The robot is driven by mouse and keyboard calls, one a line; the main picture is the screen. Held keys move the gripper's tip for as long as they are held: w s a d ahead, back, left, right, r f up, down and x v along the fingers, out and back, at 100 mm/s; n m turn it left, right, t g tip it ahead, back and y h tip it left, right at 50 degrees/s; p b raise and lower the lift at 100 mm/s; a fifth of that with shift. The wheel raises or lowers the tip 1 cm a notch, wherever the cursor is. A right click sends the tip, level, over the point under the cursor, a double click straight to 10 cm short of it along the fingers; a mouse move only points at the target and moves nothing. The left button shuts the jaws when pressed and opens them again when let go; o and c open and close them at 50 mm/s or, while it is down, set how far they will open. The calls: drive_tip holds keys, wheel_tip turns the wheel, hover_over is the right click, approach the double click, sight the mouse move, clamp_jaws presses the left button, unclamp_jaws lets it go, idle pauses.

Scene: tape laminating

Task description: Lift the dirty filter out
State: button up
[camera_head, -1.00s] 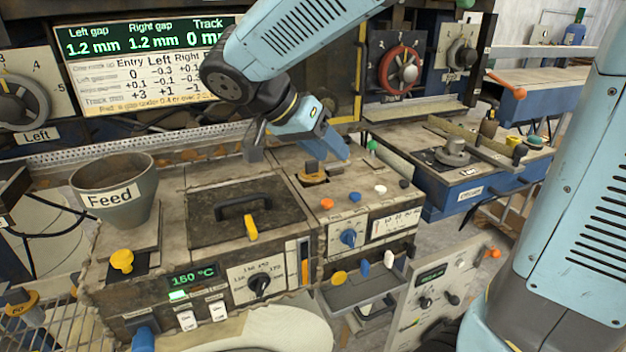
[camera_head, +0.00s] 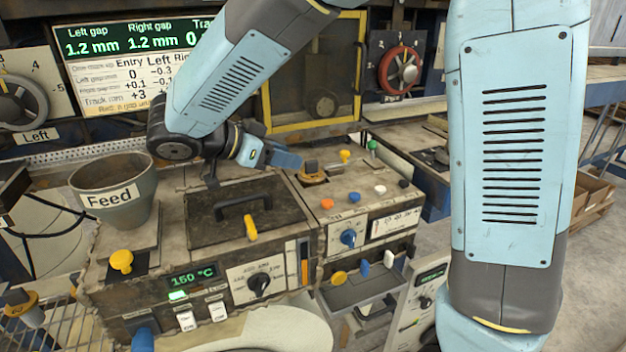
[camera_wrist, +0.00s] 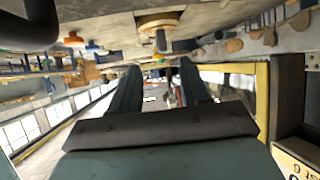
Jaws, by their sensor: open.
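A round brass-coloured piece with a dark upright grip (camera_head: 311,172) sits in the top of the grey machine block, right of the lidded hatch. It looks like the filter, but only its top shows. It also appears upside down in the wrist view, with its brass disc (camera_wrist: 158,20) and dark grip (camera_wrist: 161,41). My gripper (camera_head: 294,161) is just left of this grip in the head view, apart from it as far as I can tell. In the wrist view my gripper (camera_wrist: 161,72) has its two blue fingers spread, with nothing between them.
The hatch lid (camera_head: 240,212) has a black handle and a yellow latch. A grey Feed hopper (camera_head: 112,180) stands left. A yellow knob (camera_head: 345,156) and a green knob (camera_head: 372,146) rise behind the brass piece. A yellow-framed guard (camera_head: 362,75) stands at the back.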

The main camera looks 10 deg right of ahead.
sight(303, 175)
drive_tip(key=shift+w+x, duration=0.2)
drive_tip(key=shift+x, duration=2.85)
drive_tip(key=shift+a, duration=0.15)
drive_tip(key=shift+c, duration=0.4)
clamp_jaws()
